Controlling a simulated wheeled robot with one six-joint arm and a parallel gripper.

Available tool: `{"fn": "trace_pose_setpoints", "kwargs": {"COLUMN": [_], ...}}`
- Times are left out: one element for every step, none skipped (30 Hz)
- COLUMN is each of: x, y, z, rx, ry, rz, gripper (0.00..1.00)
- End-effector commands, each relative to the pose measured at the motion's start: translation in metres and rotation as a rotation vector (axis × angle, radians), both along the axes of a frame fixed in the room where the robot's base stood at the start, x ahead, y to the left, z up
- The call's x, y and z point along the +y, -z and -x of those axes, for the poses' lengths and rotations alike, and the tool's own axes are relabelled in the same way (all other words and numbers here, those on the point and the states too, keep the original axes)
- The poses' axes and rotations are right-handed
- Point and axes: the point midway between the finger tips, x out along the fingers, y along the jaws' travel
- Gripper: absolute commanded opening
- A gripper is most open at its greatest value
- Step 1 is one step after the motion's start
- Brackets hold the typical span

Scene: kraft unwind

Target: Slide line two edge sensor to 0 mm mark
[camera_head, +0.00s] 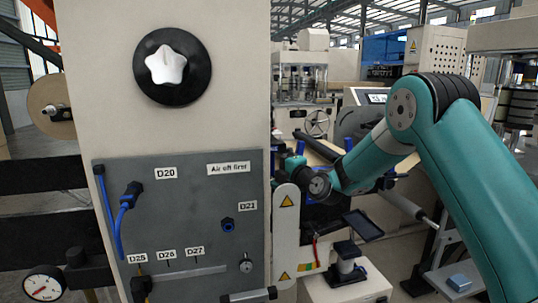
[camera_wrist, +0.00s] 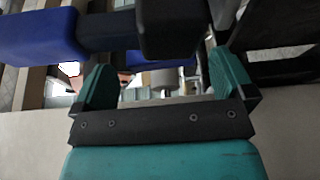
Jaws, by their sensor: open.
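My gripper (camera_wrist: 163,78) is open in the wrist view, its two teal fingers apart with no object clearly held between them. A black block (camera_wrist: 172,28) joined to a blue cylinder-like part (camera_wrist: 40,36) lies across the top of that view, just beyond the fingers. I cannot tell whether this is the line two edge sensor. A second blue part (camera_wrist: 160,80) shows between the fingers, farther off. In the head view my gripper (camera_head: 292,162) is at the right edge of the beige panel, partly hidden. No scale or 0 mm mark is readable in either view.
The beige machine column (camera_head: 227,100) with a white star knob (camera_head: 166,65) stands close on the left. Its grey plate (camera_head: 180,215) carries blue hoses and labels. A white bracket (camera_head: 285,240) with warning triangles and a dark tilted screen (camera_head: 362,226) stand below my wrist.

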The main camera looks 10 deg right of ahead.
Motion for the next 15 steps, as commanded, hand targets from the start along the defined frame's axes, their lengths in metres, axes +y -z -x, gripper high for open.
{"fn": "trace_pose_setpoints", "kwargs": {"x": [0.003,0.005,0.006,0.007,0.008,0.009,0.010,0.011,0.011,0.012,0.012,0.013,0.013,0.013,0.013], "y": [-0.006,-0.005,-0.005,-0.005,-0.005,-0.003,-0.003,-0.003,-0.002,-0.001,-0.001,-0.001,0.000,0.000,0.000], "z": [-0.005,-0.008,-0.013,-0.016,-0.018,-0.021,-0.023,-0.025,-0.026,-0.027,-0.028,-0.029,-0.029,-0.029,-0.030], "rx": [0.002,0.003,0.003,0.003,0.002,0.002,0.002,0.001,0.003,0.003,0.003,0.001,0.001,0.001,0.001], "ry": [-0.002,-0.002,-0.002,-0.001,-0.001,-0.001,-0.001,-0.002,-0.002,-0.001,-0.001,-0.001,-0.001,-0.001,-0.001], "rz": [0.000,-0.001,-0.001,-0.001,0.000,0.000,0.000,-0.001,-0.001,-0.001,-0.001,-0.001,-0.001,-0.001,-0.001], "gripper": [1.00,1.00,1.00,1.00,1.00,1.00,1.00,1.00,1.00,1.00,1.00,1.00,1.00,1.00,1.00]}}
